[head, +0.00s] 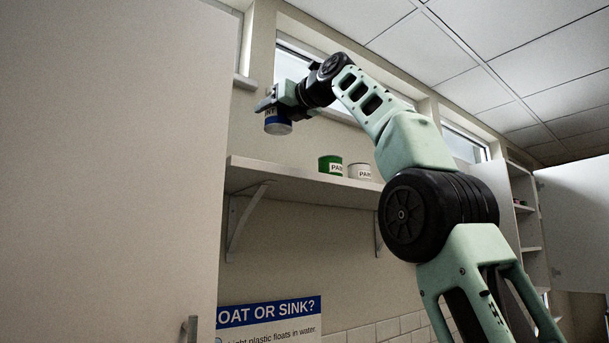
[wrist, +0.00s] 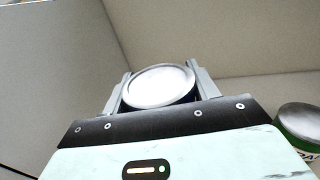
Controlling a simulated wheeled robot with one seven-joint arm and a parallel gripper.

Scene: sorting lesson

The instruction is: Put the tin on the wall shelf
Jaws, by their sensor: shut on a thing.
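A tin (head: 277,123) with a blue and white label is held in my gripper (head: 272,102), above the left end of the wall shelf (head: 290,182). A clear gap shows between the tin and the shelf board in the head view. In the wrist view, the tin's round silver lid (wrist: 160,86) sits between the two fingers of my gripper (wrist: 160,88), which are shut on its sides. The tin looks about upright. Its lower part is hidden in the wrist view.
A green tin (head: 329,165) and a white tin (head: 360,171) stand on the shelf, right of the held tin. The green tin also shows at the right edge of the wrist view (wrist: 300,125). A tall cabinet door (head: 110,170) stands left. The shelf's left end looks bare.

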